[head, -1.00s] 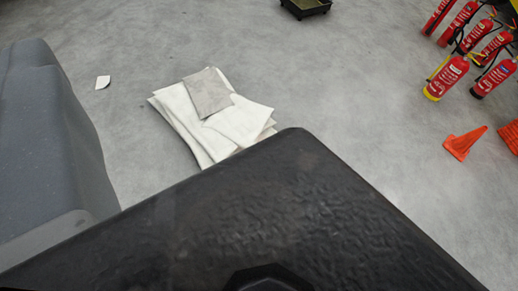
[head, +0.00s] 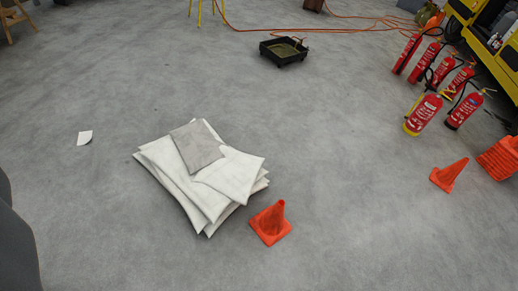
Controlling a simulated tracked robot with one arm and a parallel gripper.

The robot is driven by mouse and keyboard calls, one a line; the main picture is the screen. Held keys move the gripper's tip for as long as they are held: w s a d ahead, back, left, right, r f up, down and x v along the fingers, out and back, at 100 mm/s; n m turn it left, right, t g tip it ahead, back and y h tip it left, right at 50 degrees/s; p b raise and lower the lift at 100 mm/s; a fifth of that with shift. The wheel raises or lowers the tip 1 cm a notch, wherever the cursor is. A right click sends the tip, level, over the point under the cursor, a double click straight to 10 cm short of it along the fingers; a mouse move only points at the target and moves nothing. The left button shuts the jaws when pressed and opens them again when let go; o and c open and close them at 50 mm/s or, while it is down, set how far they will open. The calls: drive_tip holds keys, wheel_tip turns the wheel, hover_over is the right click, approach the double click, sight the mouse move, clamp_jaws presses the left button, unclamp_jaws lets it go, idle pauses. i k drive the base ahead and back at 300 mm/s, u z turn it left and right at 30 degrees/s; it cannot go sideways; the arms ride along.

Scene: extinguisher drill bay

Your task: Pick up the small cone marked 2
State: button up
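Two small orange cones stand apart on the grey floor in the head view. One cone (head: 270,222) is low in the middle, just right of a pile of white sheets. Another cone (head: 449,175) is farther right, beside a stack of orange cones (head: 499,158) at the right edge. I cannot read a number on any of them. My gripper is not in the picture.
The pile of white and grey sheets (head: 160,160) lies left of the nearer cone. Several red extinguishers (head: 424,112) stand at the upper right near a yellow vehicle (head: 490,50). A black tray (head: 284,52) and an orange hose (head: 320,30) lie at the back. The floor between is clear.

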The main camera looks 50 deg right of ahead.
sight(270, 225)
drive_tip(key=u, duration=0.05)
drive_tip(key=i, duration=0.9)
drive_tip(key=z, duration=2.1)
drive_tip(key=i, duration=1)
drive_tip(key=u, duration=0.1)
